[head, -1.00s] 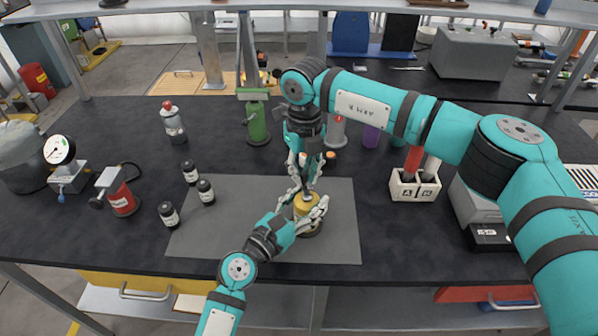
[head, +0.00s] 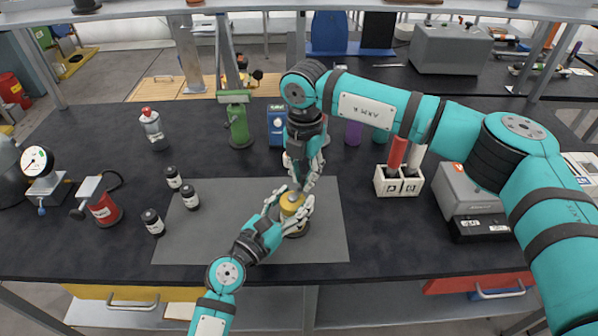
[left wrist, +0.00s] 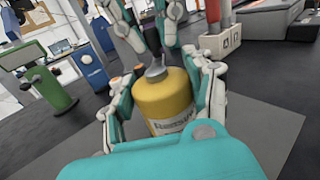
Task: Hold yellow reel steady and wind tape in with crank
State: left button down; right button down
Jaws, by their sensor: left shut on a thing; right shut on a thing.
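The yellow reel (head: 291,203) stands upright on the grey mat (head: 220,240). My left gripper (head: 293,212) is shut around its body from the near side. In the left wrist view the reel (left wrist: 165,103) sits between the left fingers, with a label partly visible and a grey metal crank part (left wrist: 156,70) on top. My right gripper (head: 303,183) points down from above, just over the reel's top, and is shut on what seems to be the crank. The right fingers (left wrist: 152,35) also show in the left wrist view.
Several small black bottles (head: 190,197) stand at the mat's left. A red canister (head: 103,208) and a gauge (head: 36,162) are farther left. A green device (head: 237,122) stands behind, and a white holder (head: 398,182) with red and white handles is to the right. The mat's front is clear.

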jog(key=s+m, duration=0.1)
jog(key=m, duration=0.2)
jog(key=d+m, duration=0.1)
jog(key=m, duration=0.1)
jog(key=s+m, duration=0.1)
jog(key=m, duration=0.2)
jog(key=shift+s+d+m, duration=0.25)
jog(key=shift+s+m, duration=0.05)
jog(key=shift+s+a, duration=0.15)
jog(key=shift+s, duration=0.05)
dwell(0.8)
jog(key=c, duration=1.3)
grip_release()
jog(key=shift+o, duration=0.2)
jog(key=shift+w, duration=0.1)
